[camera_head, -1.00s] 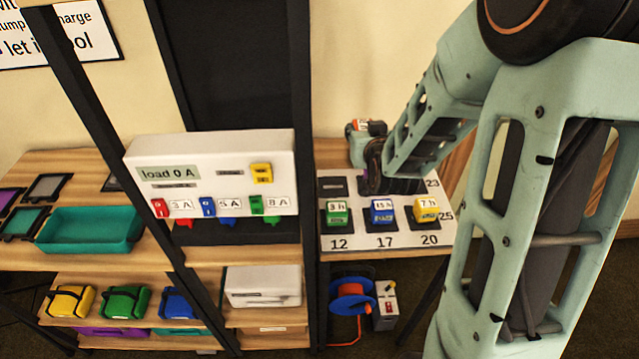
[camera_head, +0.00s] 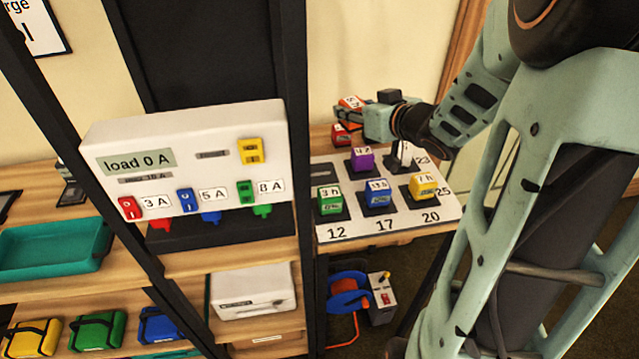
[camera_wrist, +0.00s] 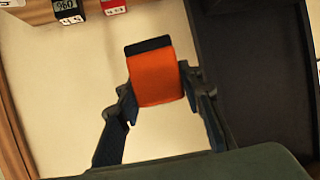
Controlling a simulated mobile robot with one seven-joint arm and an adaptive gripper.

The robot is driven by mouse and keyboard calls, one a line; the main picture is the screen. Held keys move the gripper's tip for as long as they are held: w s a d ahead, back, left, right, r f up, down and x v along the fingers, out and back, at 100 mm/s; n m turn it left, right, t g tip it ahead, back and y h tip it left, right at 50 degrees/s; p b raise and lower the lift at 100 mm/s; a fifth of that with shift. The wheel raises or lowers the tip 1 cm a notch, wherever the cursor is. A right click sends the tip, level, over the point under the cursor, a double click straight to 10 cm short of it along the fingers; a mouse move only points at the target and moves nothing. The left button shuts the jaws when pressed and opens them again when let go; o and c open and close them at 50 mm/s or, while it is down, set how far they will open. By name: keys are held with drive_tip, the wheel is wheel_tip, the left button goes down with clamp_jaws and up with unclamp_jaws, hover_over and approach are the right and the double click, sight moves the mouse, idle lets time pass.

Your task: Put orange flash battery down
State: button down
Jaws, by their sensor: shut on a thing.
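The orange flash battery (camera_head: 351,102) is between the fingers of my gripper (camera_head: 364,109), which is shut on it, above the back of the right-hand table. In the wrist view the orange battery (camera_wrist: 157,78) has a dark end and sits between the two fingers of my gripper (camera_wrist: 158,88). The numbered board (camera_head: 350,232) below carries a green battery (camera_head: 330,201), a blue one (camera_head: 377,193), a yellow one (camera_head: 423,186), a purple one (camera_head: 362,159) and a grey-white one (camera_head: 402,155). A dark pad (camera_head: 327,173) at its back left is bare.
A red battery (camera_head: 341,135) stands behind the board, just below the held one. A white load box (camera_head: 190,150) on a shelf and a dark upright post (camera_head: 297,120) stand left of the board. A cable reel (camera_head: 350,292) is under the table.

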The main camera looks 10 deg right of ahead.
drive_tip(key=s+d+f+n+y+b, duration=0.1)
drive_tip(key=s+d+f+b, duration=0.2)
drive_tip(key=s+f, duration=0.2)
drive_tip(key=shift+y, duration=0.3)
drive_tip(key=w+a+f+b, duration=0.4)
drive_tip(key=w+a+f, duration=0.5)
drive_tip(key=shift+w+a+f+b, duration=0.1)
drive_tip(key=shift+w+a+b, duration=0.1)
drive_tip(key=shift+b, duration=0.1)
drive_tip(key=f, duration=0.2)
drive_tip(key=f+b, duration=0.1)
drive_tip(key=shift+w+a+f, duration=0.15)
drive_tip(key=shift+w+f, duration=0.1)
drive_tip(key=shift+f, duration=0.15)
drive_tip(key=shift+r, duration=0.1)
